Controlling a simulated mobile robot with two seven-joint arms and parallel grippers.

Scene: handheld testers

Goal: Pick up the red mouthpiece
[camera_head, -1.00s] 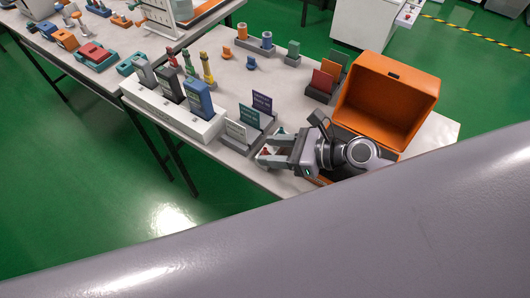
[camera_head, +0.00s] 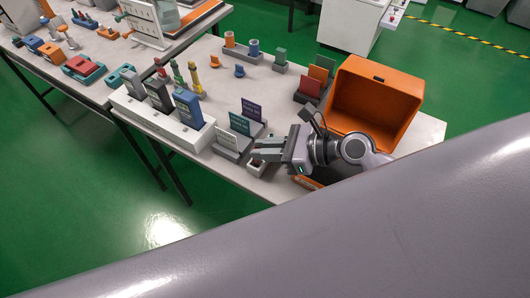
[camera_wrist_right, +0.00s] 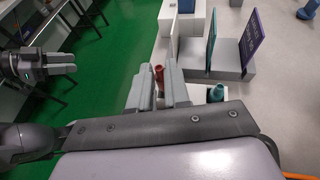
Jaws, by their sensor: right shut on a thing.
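The red mouthpiece (camera_wrist_right: 159,74) is a small red cylinder between the fingertips of my right gripper (camera_wrist_right: 158,92) in the right wrist view. The right gripper is shut on it. In the head view my right gripper (camera_head: 258,155) is low over a small light tray (camera_head: 254,168) at the table's front edge, and its fingers largely hide the mouthpiece. A teal mouthpiece (camera_wrist_right: 216,93) stands to the right of the fingers in the wrist view. My left gripper (camera_wrist_right: 62,63) shows at the left of the wrist view, over the floor; its finger gap is unclear.
Upright cards (camera_head: 247,118) in a grey holder stand close behind the right gripper. A white block with handheld testers (camera_head: 188,107) is to the left. An open orange case (camera_head: 375,100) is behind the right arm. Grey tabletop (camera_head: 222,85) is free in the middle.

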